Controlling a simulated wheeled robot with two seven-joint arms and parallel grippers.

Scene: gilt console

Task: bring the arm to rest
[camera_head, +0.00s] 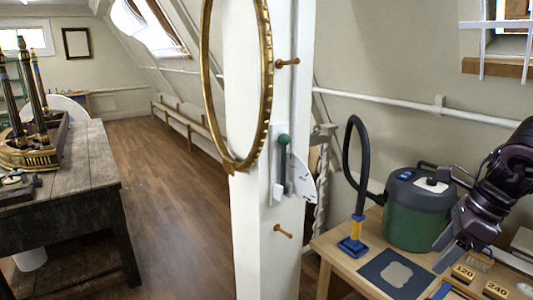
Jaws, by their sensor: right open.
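My right arm comes in at the right edge, dark and purplish, bent at the wrist. Its gripper (448,252) points down and to the left over the wooden bench (345,262), in front of the right side of the green vacuum (405,217). The gripper is open and I see nothing held in it. Whether its tips touch the bench is hard to tell. My left gripper is not in view.
On the bench lie a dark mat with a grey patch (397,275) and blocks marked 120 (463,273) and 240 (496,290). A black hose rises beside the vacuum. A white post (262,200) carries a gilt oval frame (268,75). A worn table (85,170) stands left; floor between is clear.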

